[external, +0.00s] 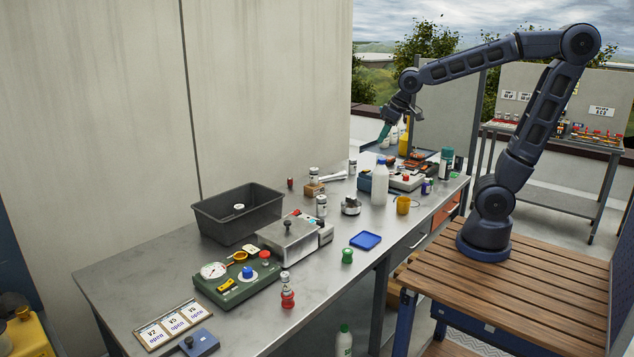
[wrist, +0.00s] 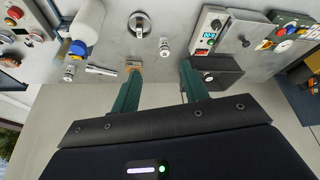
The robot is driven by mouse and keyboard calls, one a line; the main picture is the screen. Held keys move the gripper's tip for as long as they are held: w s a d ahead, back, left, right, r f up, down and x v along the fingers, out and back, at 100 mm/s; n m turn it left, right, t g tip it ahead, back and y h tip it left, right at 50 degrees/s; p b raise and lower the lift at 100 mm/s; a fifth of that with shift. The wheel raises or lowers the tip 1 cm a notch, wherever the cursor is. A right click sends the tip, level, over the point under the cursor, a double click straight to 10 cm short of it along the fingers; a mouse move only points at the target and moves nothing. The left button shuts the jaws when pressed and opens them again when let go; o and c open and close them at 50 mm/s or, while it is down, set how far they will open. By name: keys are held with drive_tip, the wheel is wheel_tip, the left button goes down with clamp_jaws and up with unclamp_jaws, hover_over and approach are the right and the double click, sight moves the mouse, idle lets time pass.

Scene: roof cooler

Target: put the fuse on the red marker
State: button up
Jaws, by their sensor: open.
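I cannot tell for sure which item is the fuse. Several small white cylinders with dark ends stand on the bench: one near the metal box (external: 321,205), one on a wooden block (external: 314,174), and one farther back (external: 352,166). Small cylinders also show in the wrist view (wrist: 164,47).
A dark bin (external: 225,222) stands by the wall, with a green gauge panel (external: 236,277) nearer. A white bottle (external: 380,183), a yellow cup (external: 403,205), a blue tray (external: 366,240) and a green spool-shaped piece (external: 347,256) stand along the bench. The front middle has free room.

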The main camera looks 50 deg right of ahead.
drive_tip(key=s+d+f+m+h, duration=0.1)
drive_tip(key=s+d+m, duration=0.2)
drive_tip(key=s+d, duration=1)
drive_tip(key=shift+s+d+m, duration=0.25)
drive_tip(key=shift+d+m, duration=0.05)
drive_tip(key=shift+d, duration=0.3)
